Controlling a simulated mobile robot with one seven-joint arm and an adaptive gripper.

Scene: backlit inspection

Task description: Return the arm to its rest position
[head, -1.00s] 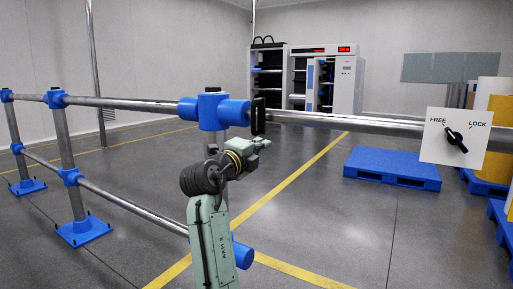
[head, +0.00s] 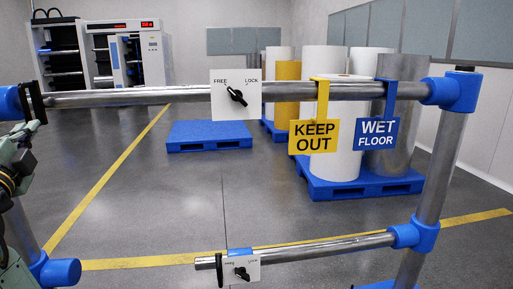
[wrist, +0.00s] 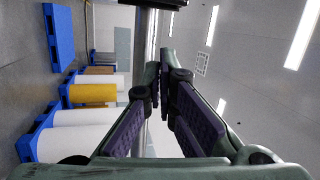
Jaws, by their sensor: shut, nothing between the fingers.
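My arm (head: 12,200) shows only in part at the left edge of the head view, folded beside the left end of the upper rail. My gripper (wrist: 160,68) fills the middle of the wrist view. Its two dark-padded fingers converge at the tips, shut with nothing between them. The gripper's fingertips cannot be made out in the head view.
A steel upper rail (head: 160,96) with a FREE/LOCK plate (head: 224,105) crosses in front; a lower rail (head: 330,247) carries another plate. KEEP OUT (head: 313,137) and WET FLOOR (head: 376,134) signs hang right. Pallets (head: 210,135) and rolls stand behind.

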